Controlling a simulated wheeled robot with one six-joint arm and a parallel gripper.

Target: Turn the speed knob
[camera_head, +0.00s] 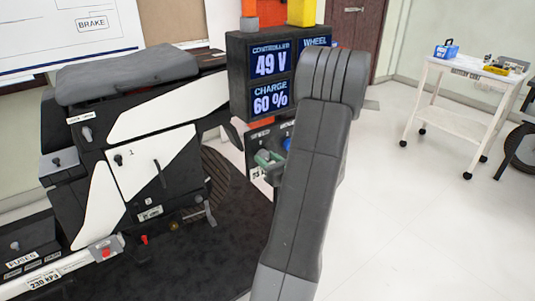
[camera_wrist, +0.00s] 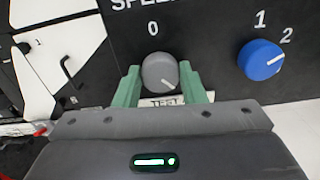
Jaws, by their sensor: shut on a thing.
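The grey speed knob (camera_wrist: 160,71) sits on a dark panel (camera_wrist: 215,25) below a cut-off "SPEE" label and a "0" mark. Its pale pointer line points to the lower right. My gripper (camera_wrist: 158,80) has its two green fingers on either side of the knob, shut on it. In the head view my gripper (camera_head: 269,160) is at the panel under the display, and my arm hides part of that panel. A blue knob (camera_wrist: 261,60) with "1" and "2" marks is to the right, apart from the fingers.
A partly hidden label (camera_wrist: 170,101), seemingly "TEST", is just below the grey knob. The display box (camera_head: 268,70) above reads 49 V and 60 %. A black-and-white rig (camera_head: 150,150) stands left. A white cart (camera_head: 465,75) stands right, with open floor (camera_head: 420,220) before it.

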